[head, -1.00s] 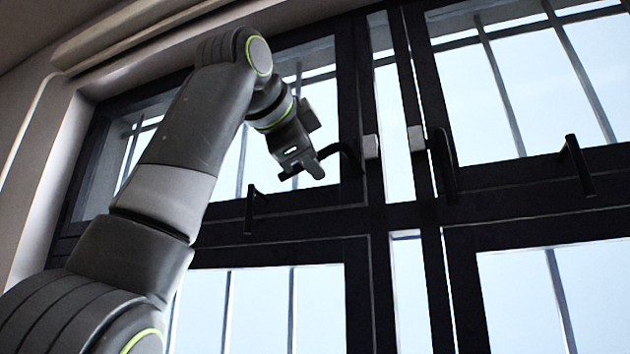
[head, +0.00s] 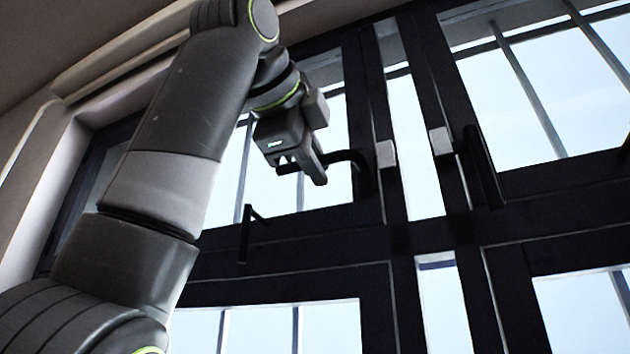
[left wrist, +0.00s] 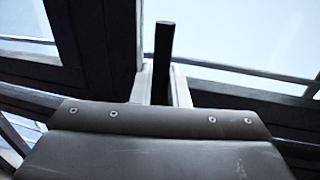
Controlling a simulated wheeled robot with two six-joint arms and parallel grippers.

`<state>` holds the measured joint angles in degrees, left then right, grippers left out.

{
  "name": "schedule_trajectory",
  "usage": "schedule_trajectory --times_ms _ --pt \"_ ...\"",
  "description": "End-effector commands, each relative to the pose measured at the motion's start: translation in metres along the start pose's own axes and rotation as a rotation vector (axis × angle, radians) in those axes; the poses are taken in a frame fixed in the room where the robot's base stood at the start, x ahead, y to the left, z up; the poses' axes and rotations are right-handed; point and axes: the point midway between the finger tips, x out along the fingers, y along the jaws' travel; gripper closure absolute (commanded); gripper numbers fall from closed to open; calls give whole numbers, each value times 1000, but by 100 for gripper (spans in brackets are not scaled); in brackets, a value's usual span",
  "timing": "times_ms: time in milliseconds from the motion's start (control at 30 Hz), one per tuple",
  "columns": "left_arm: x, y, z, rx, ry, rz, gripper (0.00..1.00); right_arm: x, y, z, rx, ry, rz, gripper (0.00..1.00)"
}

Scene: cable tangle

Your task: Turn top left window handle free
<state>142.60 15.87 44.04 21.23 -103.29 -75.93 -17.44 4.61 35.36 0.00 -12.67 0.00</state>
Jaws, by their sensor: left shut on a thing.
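The top left window handle (head: 345,157) is a black lever on the frame post of the upper left sash. In the head view its grip points left, roughly horizontal, from a curved neck at the post. My left gripper (head: 302,166) is shut on the outer part of this grip, with one finger showing in front and the handle's end sticking out at the left. The other finger is mostly hidden. My right gripper is not in view.
A black handle (head: 483,170) hangs on the upper right sash. A smaller handle (head: 246,235) sits lower left. White blocks (head: 386,154) and (head: 440,141) are fixed beside the central posts. Bars stand behind the glass. The wall recess (head: 45,170) lies left of my arm.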

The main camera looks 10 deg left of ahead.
Motion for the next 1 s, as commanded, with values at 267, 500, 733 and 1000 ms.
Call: schedule_trajectory --times_ms 267,500,733,1000 --pt "-1 -1 0 1 -2 -5 77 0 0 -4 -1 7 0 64" --pt "0 -1 0 0 -1 -3 68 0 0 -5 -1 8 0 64" --pt "-9 0 0 -1 -1 -4 68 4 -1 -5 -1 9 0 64" --pt "-65 2 0 -2 0 -7 68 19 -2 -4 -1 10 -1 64"
